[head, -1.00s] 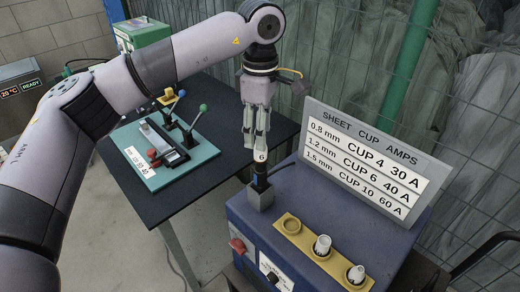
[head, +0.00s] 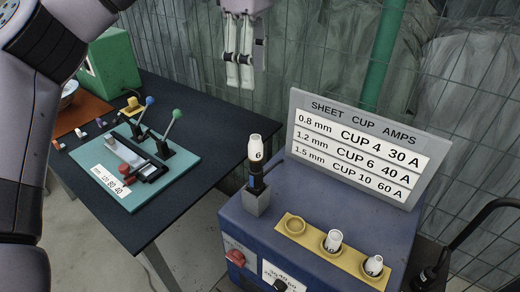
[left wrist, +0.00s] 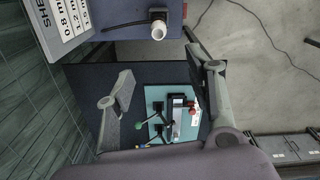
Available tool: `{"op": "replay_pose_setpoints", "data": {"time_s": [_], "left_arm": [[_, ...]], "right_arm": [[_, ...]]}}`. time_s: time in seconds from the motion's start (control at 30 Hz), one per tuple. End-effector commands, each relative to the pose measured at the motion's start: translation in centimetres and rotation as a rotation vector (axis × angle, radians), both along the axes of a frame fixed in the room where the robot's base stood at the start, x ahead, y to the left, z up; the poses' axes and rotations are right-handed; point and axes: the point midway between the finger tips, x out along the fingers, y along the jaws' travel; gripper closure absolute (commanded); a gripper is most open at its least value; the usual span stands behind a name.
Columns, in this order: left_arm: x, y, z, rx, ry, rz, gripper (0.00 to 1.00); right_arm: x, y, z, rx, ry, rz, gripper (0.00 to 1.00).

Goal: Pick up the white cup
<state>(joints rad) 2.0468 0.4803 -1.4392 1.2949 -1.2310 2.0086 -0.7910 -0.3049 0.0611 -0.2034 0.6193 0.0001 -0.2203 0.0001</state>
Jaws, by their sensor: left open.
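A white cup marked 6 (head: 255,148) sits upright on a dark torch in a grey block at the left back of the blue machine. Its white end also shows near the top of the left wrist view (left wrist: 158,31). My left gripper (head: 240,84) hangs fingers down, above and behind the cup in the head view, apart from it. It is open, with nothing between its fingers in the left wrist view (left wrist: 168,80). Two more white cups, one (head: 333,240) in the middle and one (head: 374,266) at the right, stand in a yellow holder (head: 354,257). My right gripper is not seen.
A sign (head: 360,155) listing cups and amps stands at the machine's back, before a wire fence. A dark table (head: 205,110) at the left carries a teal fixture (head: 185,165) with upright levers and a green box (head: 112,62). The holder's left ring (head: 294,226) is empty.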

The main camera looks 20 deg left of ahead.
Motion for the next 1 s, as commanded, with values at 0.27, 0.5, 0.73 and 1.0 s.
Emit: {"op": "replay_pose_setpoints", "data": {"time_s": [0.27, 0.5, 0.73, 1.0], "left_arm": [[-0.1, 0.0, -5.2, 0.000, 0.006, -0.003, 0.51], [-0.1, 0.0, -9.7, 0.001, 0.004, -0.002, 0.51], [-0.1, 0.0, -11.8, 0.001, 0.002, 0.000, 0.51], [-0.1, 0.0, -15.1, 0.002, 0.005, 0.000, 0.51]], "right_arm": [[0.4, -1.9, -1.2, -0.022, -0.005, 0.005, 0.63], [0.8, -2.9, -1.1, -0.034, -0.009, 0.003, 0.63], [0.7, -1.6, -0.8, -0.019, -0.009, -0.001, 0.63], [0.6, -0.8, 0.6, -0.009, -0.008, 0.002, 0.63]]}}
